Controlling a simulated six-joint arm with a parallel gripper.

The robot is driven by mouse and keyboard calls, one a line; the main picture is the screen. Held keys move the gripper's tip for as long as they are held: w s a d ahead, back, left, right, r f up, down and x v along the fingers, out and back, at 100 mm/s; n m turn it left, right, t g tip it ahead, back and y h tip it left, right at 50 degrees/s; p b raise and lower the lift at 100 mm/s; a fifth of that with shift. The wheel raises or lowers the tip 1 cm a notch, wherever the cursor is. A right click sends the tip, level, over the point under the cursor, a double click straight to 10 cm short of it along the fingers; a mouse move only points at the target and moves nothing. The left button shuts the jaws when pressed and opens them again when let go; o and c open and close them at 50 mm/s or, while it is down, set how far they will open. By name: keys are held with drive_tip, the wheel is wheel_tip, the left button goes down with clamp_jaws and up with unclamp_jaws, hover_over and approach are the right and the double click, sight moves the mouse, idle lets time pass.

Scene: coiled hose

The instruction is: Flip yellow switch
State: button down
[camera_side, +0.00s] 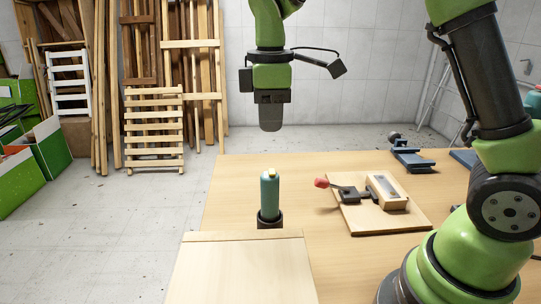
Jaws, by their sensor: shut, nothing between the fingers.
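My gripper (271,118) hangs above the table, pointing down, with its fingers shut and empty. It is well above a teal cylinder (269,198) that stands upright in a dark base. A small yellow piece (271,172) sits on top of the cylinder, apart from my gripper. I cannot tell whether this piece is a switch, and I see no other clearly yellow switch.
A wooden board (410,217) to the right carries a dark lever clamp with a red handle (322,183) and a wooden block (386,191). A blue vise-like tool (411,156) lies behind. A pale wooden panel (243,275) is in front. The table (240,175) is bare between these.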

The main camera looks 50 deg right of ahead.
sight(271, 173)
wheel_tip(271, 173, down, 7)
drive_tip(key=shift+f, duration=0.2)
drive_tip(key=shift+f, duration=0.2)
idle(0.4)
drive_tip(key=shift+s, duration=0.1)
drive_tip(key=shift+s+a+r, duration=0.3)
drive_tip(key=shift+s+a, duration=0.1)
drive_tip(key=shift+a, duration=0.1)
wheel_tip(271, 173, up, 14)
drive_tip(key=w+d, duration=0.1)
drive_tip(key=shift+w+d, duration=0.35)
drive_tip(key=shift+d, duration=0.05)
idle(0.7)
